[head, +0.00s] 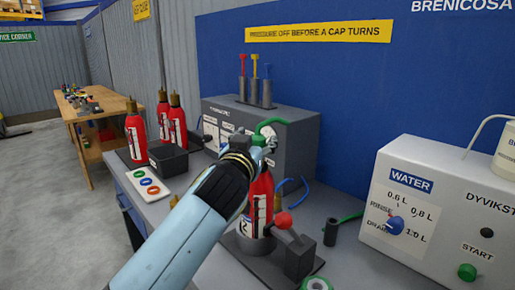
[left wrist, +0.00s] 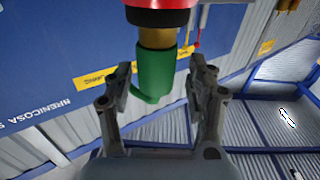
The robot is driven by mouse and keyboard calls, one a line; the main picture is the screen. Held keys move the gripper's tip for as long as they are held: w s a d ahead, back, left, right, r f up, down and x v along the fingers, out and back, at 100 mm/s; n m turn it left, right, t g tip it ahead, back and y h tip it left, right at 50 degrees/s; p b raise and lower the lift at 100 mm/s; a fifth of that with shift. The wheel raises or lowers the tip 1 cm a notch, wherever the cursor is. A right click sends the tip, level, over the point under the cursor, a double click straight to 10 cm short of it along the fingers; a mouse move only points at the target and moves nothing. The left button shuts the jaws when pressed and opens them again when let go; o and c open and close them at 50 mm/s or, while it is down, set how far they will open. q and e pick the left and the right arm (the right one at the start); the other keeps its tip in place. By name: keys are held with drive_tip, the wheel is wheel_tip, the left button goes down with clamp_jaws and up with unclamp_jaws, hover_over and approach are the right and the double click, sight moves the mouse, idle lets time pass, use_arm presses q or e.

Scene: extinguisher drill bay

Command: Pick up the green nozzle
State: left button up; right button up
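The green nozzle (head: 271,122) is a curved piece at the top of the nearest red extinguisher (head: 262,205), which stands upright in a dark stand (head: 300,258). In the left wrist view the nozzle (left wrist: 155,70) sits on a brass neck (left wrist: 158,37) below the red body (left wrist: 160,12), with the picture upside down. My left gripper (head: 268,143) is at the nozzle's height. Its fingers (left wrist: 158,92) are open on either side of the nozzle, with gaps showing. My arm hides part of the extinguisher. My right gripper is not in view.
A grey test box (head: 290,150) with red, blue and yellow plungers stands behind. The white WATER unit (head: 440,215) is at right. Several red extinguishers stand at left, near a white panel with coloured rings (head: 150,185). A dark holder with a green hose (head: 331,233) is right of the stand.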

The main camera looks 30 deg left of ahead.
use_arm(q)
drive_tip(key=shift+d, duration=0.1)
drive_tip(key=shift+c, duration=1)
drive_tip(key=shift+w+d+f, duration=0.1)
drive_tip(key=shift+w+f, duration=0.05)
drive_tip(key=shift+w, duration=0.2)
drive_tip(key=shift+c, duration=1.2)
drive_tip(key=shift+w, duration=0.1)
drive_tip(key=shift+c, duration=1.1)
drive_tip(key=shift+s, duration=0.2)
clamp_jaws()
drive_tip(key=shift+w, duration=0.1)
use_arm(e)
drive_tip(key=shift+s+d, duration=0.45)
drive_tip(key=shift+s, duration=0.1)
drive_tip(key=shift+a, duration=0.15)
